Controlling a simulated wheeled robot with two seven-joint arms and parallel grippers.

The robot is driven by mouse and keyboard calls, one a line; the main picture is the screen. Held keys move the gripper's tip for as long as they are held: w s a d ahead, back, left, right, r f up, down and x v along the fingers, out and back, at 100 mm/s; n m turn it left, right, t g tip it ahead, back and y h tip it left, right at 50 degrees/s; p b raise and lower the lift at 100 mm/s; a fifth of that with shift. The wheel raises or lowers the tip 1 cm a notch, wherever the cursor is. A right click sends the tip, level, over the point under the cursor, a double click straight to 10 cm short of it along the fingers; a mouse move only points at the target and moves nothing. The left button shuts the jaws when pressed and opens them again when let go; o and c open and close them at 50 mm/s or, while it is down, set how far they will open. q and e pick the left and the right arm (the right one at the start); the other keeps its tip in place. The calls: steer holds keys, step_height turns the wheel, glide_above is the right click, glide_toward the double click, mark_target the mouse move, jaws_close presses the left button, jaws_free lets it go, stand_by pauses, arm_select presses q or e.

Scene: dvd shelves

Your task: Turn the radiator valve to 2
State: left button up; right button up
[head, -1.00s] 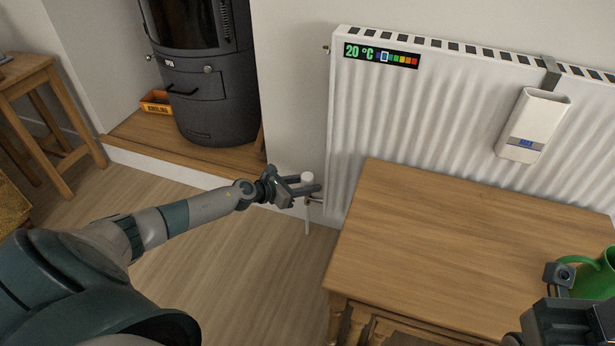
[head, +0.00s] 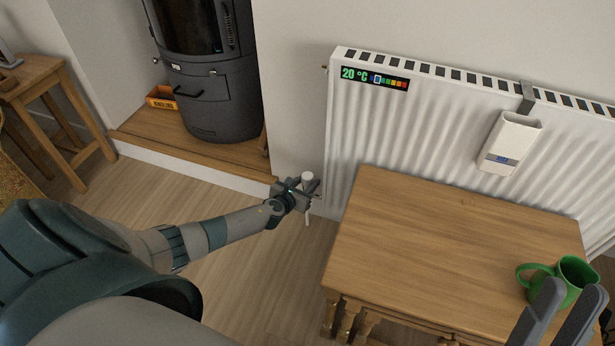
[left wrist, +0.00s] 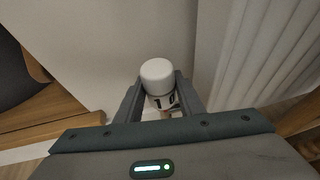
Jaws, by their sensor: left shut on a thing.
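The white radiator valve (head: 307,177) stands at the lower left corner of the white radiator (head: 350,130). My left gripper (head: 306,189) is shut on it, with its fingers on either side of the valve head. In the left wrist view the valve's white cap (left wrist: 158,70) sits upright between the fingers. A dark "1" and what looks like a "0" show on its near side; the pointer mark cannot be made out. My right gripper (head: 574,290) is at the lower right of the head view, fingers apart and empty, in front of the green mug.
A wooden table (head: 440,240) stands before the radiator, with a green mug (head: 570,274) at its right. A 20 °C strip (head: 375,78) and a white humidifier (head: 510,143) are on the radiator. A dark stove (head: 205,95) stands left. Floor is clear beneath my left arm.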

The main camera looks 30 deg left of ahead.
arm_select(q)
steer(key=n+g+y+p, duration=0.1)
steer(key=n+y+p, duration=0.2)
steer(key=n+y, duration=0.1)
steer(key=shift+d, duration=0.1)
steer(key=shift+n+g+y, duration=0.5)
steer(key=shift+n+y, duration=0.1)
steer(key=shift+y, duration=0.3)
arm_select(e)
steer(key=a+f+g+h, duration=0.1)
steer(key=a+f+g, duration=0.4)
steer(key=f, duration=0.3)
steer(key=shift+w+f+g, duration=0.2)
steer(key=shift+w+g, duration=0.05)
steer(key=shift+g, duration=0.35)
arm_select(q)
steer(key=o, duration=1.1)
steer(key=shift+c, duration=0.2)
steer(key=shift+h, duration=0.3)
arm_select(e)
steer(key=shift+f, duration=0.1)
